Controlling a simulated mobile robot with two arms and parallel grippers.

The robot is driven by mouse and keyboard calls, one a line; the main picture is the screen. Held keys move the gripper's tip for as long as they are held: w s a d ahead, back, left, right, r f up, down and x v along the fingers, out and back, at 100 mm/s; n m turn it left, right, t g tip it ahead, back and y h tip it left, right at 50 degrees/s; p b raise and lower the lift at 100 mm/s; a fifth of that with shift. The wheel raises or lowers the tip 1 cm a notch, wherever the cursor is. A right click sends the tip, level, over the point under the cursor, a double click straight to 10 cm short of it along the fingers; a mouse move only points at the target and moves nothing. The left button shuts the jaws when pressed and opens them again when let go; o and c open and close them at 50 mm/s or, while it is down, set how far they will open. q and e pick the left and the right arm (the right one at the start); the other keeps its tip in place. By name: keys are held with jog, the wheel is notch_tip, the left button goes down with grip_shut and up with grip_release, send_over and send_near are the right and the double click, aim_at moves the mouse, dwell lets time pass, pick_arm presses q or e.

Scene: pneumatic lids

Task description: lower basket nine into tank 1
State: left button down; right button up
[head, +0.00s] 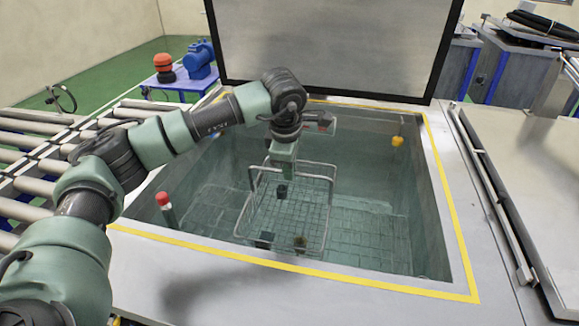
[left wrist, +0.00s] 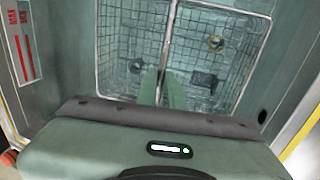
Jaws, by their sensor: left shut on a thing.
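The wire basket (head: 331,205) hangs inside the open tank (head: 455,235), its tall handle upright. My left gripper (head: 284,172) is above it, shut on the handle bar. In the left wrist view the fingers (left wrist: 163,88) close around the handle bar (left wrist: 170,45), with the basket mesh (left wrist: 240,45) below. A few small dark and brassy parts lie in the basket. I cannot read a number on the basket or the tank. How far the basket is under the liquid surface is hard to tell. My right gripper is not in view.
The raised lid (head: 330,45) stands behind the tank. A red-topped rod (head: 163,200) is at the tank's left wall and a yellow float (head: 397,141) at the back right. A roller conveyor (head: 40,145) is on the left. A closed cover (head: 520,200) lies to the right.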

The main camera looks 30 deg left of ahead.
pick_arm(q)
jog(key=shift+s+b+x, duration=0.2)
jog(key=shift+b+x, duration=0.45)
jog(key=shift+x, duration=0.3)
jog(key=shift+s+b+x, duration=0.2)
jog(key=shift+b+x, duration=0.45)
jog(key=shift+x, duration=0.3)
jog(key=shift+d+f, duration=0.1)
jog(key=shift+d, duration=0.05)
